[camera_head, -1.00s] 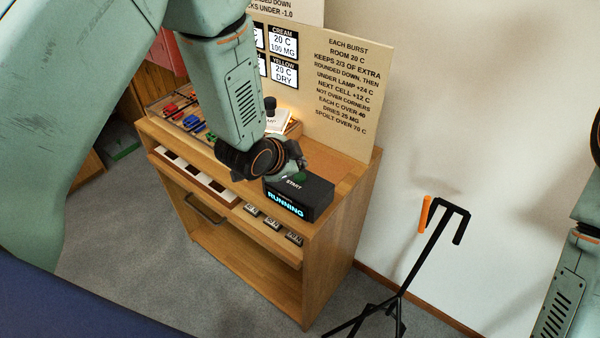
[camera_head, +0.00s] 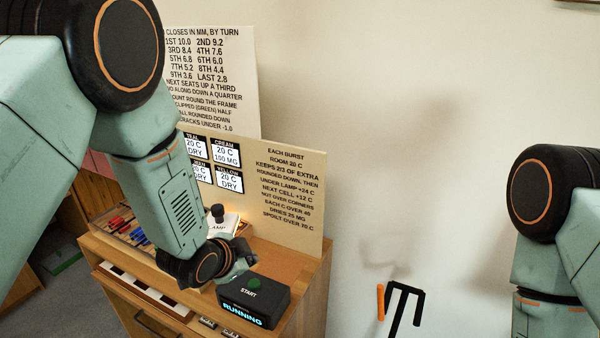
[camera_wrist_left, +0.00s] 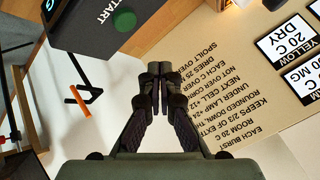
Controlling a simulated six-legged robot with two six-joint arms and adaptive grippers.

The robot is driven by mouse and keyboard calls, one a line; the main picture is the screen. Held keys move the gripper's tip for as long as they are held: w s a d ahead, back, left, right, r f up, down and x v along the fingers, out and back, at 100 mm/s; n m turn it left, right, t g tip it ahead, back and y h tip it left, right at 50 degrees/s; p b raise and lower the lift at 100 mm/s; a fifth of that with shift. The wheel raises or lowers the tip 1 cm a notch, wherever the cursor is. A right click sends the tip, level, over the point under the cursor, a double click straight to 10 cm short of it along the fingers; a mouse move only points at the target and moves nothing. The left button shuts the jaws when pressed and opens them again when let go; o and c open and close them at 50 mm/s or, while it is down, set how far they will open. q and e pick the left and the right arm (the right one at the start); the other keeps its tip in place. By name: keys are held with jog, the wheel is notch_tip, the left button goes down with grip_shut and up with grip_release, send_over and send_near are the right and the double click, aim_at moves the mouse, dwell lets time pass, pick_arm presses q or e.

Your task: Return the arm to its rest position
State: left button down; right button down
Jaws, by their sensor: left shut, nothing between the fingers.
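My left arm comes in from the left in the head view. Its gripper (camera_head: 243,259) is just behind and left of the black start box (camera_head: 254,301), close above the cabinet. In the left wrist view the gripper (camera_wrist_left: 153,76) is shut with its fingertips together and nothing between them. The box has a green button (camera_head: 254,283), now in clear view, and a lit display reading RUNNING. The box also shows at the upper left of the wrist view (camera_wrist_left: 120,30). My right arm shows at the right edge of the head view; its gripper is out of frame.
A lettered board (camera_head: 290,165) stands behind. A black stand with an orange tip (camera_head: 400,305) is at the right.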

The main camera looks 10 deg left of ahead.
pick_arm(q)
jog(key=shift+s+a+f+n, duration=0.1)
jog(key=shift+s+n, duration=0.15)
jog(key=shift+n, duration=0.45)
jog(key=s+a+f+n+g+b, duration=0.2)
jog(key=s+f, duration=0.5)
jog(key=s, duration=0.5)
jog(key=s+a+f+n+g+y+b, duration=0.1)
jog(key=s+a+f+n+g+b, duration=0.1)
jog(key=s+f, duration=0.6)
jog(key=s+a+f+n+g+y+b, duration=0.1)
jog(key=s+f+n+g, duration=0.4)
jog(key=s, duration=1.1)
notch_tip(320, 180, down, 3)
jog(key=shift+s+a+r+n+b, duration=0.1)
jog(key=shift+s+a+n+b, duration=0.4)
jog(key=shift+n+b, duration=0.55)
